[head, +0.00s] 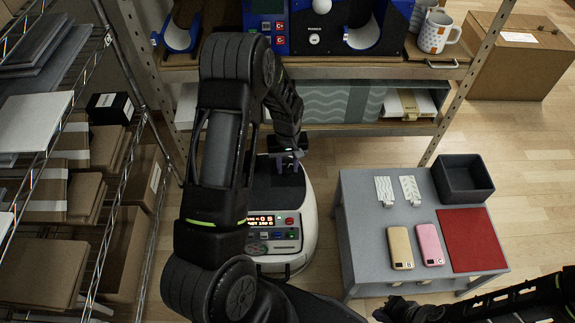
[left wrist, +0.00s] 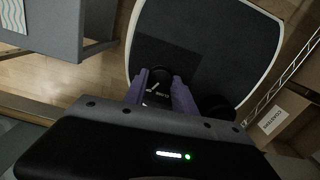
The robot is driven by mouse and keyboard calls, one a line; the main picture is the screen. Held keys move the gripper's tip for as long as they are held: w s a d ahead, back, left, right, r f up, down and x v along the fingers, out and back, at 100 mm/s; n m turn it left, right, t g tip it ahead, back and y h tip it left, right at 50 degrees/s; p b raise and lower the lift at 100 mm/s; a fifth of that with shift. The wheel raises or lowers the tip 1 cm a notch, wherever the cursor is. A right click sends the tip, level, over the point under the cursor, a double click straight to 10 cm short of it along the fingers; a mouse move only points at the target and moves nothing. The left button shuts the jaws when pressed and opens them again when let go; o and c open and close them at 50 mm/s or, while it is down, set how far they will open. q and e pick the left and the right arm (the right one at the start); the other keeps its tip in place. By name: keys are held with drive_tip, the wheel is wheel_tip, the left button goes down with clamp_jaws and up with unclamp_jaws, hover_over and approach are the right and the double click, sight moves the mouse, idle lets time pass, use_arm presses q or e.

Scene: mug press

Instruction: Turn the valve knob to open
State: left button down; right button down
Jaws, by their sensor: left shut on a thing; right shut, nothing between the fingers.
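The white-rimmed machine with a dark top (head: 309,211) stands on the floor in the middle of the head view, partly behind my left arm. In the left wrist view its dark top (left wrist: 215,45) fills the upper middle. The black valve knob (left wrist: 158,76) shows there between the purple fingers, with a small white mark. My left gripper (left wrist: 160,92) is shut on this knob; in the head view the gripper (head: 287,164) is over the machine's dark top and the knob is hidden. My right gripper (head: 388,311) is at the bottom edge, shut and empty, away from the machine.
A grey table (head: 360,215) right of the machine holds two phones, two white patterned pieces, a red mat (head: 473,240) and a dark bin (head: 462,178). A wire rack with boxes (head: 98,150) is at left. A shelf with a mug (head: 436,32) stands behind.

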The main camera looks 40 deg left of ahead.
sight(287, 169)
use_arm(q)
drive_tip(key=c, duration=1)
unclamp_jaws()
wheel_tip(287, 169, up, 8)
drive_tip(key=shift+f+p, duration=0.1)
drive_tip(key=shift+p, duration=0.65)
drive_tip(key=shift+s, duration=0.1)
